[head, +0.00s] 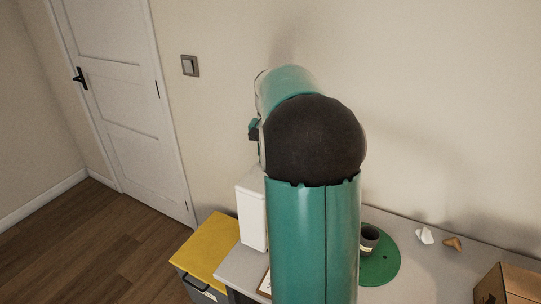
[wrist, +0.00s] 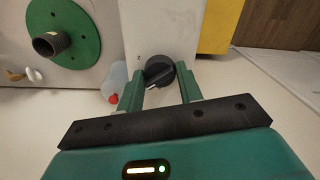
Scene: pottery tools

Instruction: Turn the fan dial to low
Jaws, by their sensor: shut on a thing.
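The dial (wrist: 159,71) is a round dark knob with a light pointer mark, on the face of a white box-shaped unit (wrist: 158,28) in the wrist view. The pointer mark faces the lower left of that view. My gripper (wrist: 164,72) has its green fingers on either side of the dial and is shut on it. The white unit also shows in the head view (head: 251,216), partly behind my arm. There my arm hides the dial and my gripper. Any setting marks are too small to read.
Beside the dial is a translucent bottle with a red tip (wrist: 114,82). A green disc (head: 383,262) bears a dark cup (head: 368,238). A yellow-topped cabinet (head: 207,245) stands left of the table. A cardboard box (head: 508,285) is at the right.

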